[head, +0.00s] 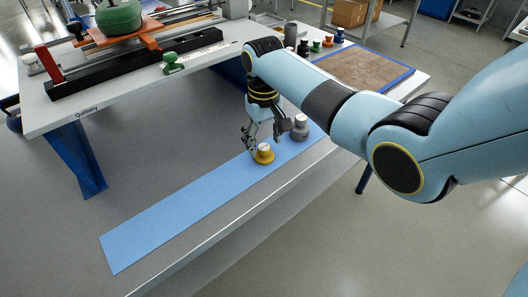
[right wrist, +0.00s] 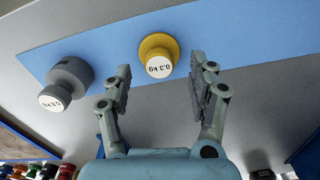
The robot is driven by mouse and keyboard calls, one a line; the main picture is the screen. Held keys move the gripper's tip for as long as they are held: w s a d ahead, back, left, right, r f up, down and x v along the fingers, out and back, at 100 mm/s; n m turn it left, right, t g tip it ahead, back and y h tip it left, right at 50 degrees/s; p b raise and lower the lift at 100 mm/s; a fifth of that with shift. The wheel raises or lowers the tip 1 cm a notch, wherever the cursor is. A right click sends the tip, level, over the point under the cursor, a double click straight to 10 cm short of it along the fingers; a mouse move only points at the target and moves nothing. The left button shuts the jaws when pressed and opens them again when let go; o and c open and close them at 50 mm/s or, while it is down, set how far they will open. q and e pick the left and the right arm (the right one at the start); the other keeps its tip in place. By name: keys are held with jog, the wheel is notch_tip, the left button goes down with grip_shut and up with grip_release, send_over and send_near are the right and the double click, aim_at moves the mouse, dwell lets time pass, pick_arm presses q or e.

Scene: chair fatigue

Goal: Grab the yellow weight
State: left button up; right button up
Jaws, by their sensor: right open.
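The yellow weight (head: 263,153) stands on the blue mat (head: 180,208), near the mat's far right end in the head view. In the right wrist view the yellow weight (right wrist: 158,54) has a white labelled top and lies just beyond my fingertips, roughly midway between them. My right gripper (head: 264,136) is open and empty, beside the weight; its two fingers also show in the right wrist view (right wrist: 161,75). I cannot tell whether a finger touches the weight. My left gripper is in neither view.
A grey weight (head: 299,127) stands close to the right of the yellow one; it also shows in the right wrist view (right wrist: 68,84). A white raised bench (head: 130,88) carries a test rig, and several small coloured weights stand at its far side. The mat's near left part is clear.

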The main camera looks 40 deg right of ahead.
aim_at(264, 147)
notch_tip(264, 147, down, 3)
jog(key=shift+f, duration=0.2)
jog(key=shift+c, duration=0.4)
grip_shut()
